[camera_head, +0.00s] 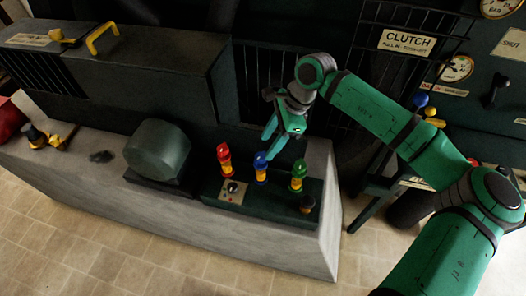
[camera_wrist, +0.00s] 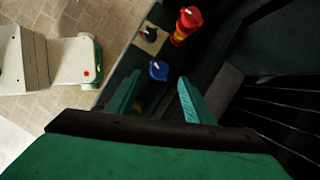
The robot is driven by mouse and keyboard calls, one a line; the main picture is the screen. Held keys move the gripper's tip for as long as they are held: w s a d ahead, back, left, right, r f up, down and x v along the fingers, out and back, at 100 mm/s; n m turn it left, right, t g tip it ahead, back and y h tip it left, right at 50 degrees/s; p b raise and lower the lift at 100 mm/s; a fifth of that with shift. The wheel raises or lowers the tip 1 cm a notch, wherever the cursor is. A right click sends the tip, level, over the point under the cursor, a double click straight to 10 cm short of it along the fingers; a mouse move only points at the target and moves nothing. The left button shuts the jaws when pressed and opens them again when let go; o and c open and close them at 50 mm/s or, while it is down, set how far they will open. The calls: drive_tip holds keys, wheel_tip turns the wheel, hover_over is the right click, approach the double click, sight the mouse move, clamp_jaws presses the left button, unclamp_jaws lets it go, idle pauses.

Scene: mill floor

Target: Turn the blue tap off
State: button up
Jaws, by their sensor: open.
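The blue tap (camera_head: 261,166) has a blue top with a white mark and a yellow body. It stands upright on a dark panel between the red tap (camera_head: 224,157) and the green tap (camera_head: 298,175). My gripper (camera_head: 272,138) is in the air above and behind the blue tap. In the wrist view the blue tap (camera_wrist: 159,71) shows just beyond the two open fingers (camera_wrist: 158,92), nearer the left finger, with nothing between them. I cannot tell whether a finger touches it. The red tap (camera_wrist: 188,21) is farther up in the wrist view.
A panel with a black knob (camera_head: 233,188) stands below the red tap. A dark knob (camera_head: 307,204) sits at the panel's right end. A rounded green-grey housing (camera_head: 157,151) is to the left. A dark barred grille (camera_head: 259,84) rises behind. A clutch sign (camera_head: 406,42) hangs at the upper right.

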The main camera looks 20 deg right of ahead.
sight(261, 156)
drive_tip(key=shift+x, duration=2.6)
drive_tip(key=shift+c, duration=0.5)
drive_tip(key=c, duration=0.9)
